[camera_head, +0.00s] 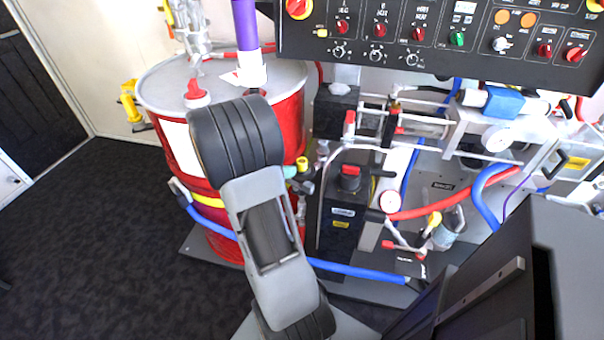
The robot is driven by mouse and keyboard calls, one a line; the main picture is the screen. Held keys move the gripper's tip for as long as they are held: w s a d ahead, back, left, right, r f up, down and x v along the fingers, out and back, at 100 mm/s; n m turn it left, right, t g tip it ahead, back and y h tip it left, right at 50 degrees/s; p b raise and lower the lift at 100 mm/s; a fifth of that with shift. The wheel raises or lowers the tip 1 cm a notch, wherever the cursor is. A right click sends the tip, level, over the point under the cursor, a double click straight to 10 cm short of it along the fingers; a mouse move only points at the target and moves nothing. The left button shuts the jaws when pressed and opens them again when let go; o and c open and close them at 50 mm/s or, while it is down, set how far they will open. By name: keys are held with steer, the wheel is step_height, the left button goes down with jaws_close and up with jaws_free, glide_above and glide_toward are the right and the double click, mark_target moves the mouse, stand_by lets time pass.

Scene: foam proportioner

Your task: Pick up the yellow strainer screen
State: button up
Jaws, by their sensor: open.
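I cannot surely tell which part is the yellow strainer screen. A small yellow piece (434,222) shows at the lower right, beside a clear cup-like fitting (448,230) and close to red-handled parts. Another yellow part (128,101) is at the left side of the red drum (170,135). My arm rises from the bottom middle in front of the drum and hides part of it. My gripper does not show in this view.
A black control panel (440,62) with knobs spans the top right. A black pump unit (345,208), a gauge (389,202), red hose (445,208) and blue hose (360,271) crowd the middle. Dark floor (90,230) is clear at left.

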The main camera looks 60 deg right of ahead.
mark_target(299, 162)
steer(key=shift+b+x, duration=0.5)
steer(key=shift+x, duration=2.15)
steer(key=shift+d+r, duration=0.1)
steer(key=shift+c, duration=0.3)
jaws_close()
